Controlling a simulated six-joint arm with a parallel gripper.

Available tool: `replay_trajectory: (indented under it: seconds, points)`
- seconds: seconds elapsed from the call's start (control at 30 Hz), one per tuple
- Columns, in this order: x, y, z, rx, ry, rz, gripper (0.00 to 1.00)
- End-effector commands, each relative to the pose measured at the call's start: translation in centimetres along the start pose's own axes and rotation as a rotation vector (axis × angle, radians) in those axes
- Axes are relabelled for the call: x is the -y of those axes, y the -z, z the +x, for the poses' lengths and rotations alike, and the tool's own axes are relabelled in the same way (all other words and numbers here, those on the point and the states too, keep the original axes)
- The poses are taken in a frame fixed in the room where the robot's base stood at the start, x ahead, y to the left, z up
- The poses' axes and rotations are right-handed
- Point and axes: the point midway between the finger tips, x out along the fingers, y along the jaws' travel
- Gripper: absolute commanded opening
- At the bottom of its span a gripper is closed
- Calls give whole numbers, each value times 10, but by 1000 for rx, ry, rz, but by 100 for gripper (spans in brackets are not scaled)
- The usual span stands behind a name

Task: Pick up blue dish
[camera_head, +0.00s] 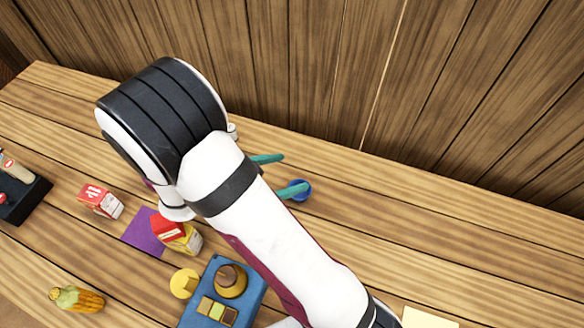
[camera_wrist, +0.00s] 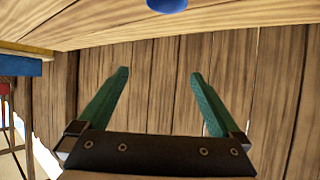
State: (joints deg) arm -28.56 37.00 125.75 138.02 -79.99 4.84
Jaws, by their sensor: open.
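The blue dish (camera_head: 304,194) is small and round and sits on the wooden table toward its back edge. It is partly hidden by a green finger of my gripper (camera_head: 295,171) in the head view. In the wrist view, the dish (camera_wrist: 167,5) is cut off by the top edge of the picture, beyond the fingertips. My gripper (camera_wrist: 160,73) has its two green fingers spread apart with nothing between them. How high the fingers are above the dish I cannot tell.
A blue tray (camera_head: 258,284) holds brass weights, with a yellow disc (camera_head: 184,283) beside it. Cartons (camera_head: 100,201), a purple mat (camera_head: 140,238), corn (camera_head: 78,299) and a dark tray (camera_head: 20,205) are at left. A plank wall (camera_head: 330,70) stands behind. Table right of the dish is clear.

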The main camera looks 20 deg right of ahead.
Motion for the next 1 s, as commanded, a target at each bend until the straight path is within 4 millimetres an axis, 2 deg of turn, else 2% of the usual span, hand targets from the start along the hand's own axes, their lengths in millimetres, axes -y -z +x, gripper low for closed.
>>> replay_trajectory:
  seconds: [0.03,0.17,0.3,0.5,0.6,0.73,0.97,1.0]
  points:
    - [0,-11,6,-2,-2,-4,100]
    - [0,-31,17,-2,0,-4,100]
    - [0,-59,32,-2,0,-3,100]
    - [0,-85,47,-2,1,-3,100]
    - [0,-84,70,-1,-3,-1,100]
    - [0,-83,91,-2,0,0,100]
    - [1,-83,95,-1,3,1,100]
    - [1,-83,95,-1,3,1,96]
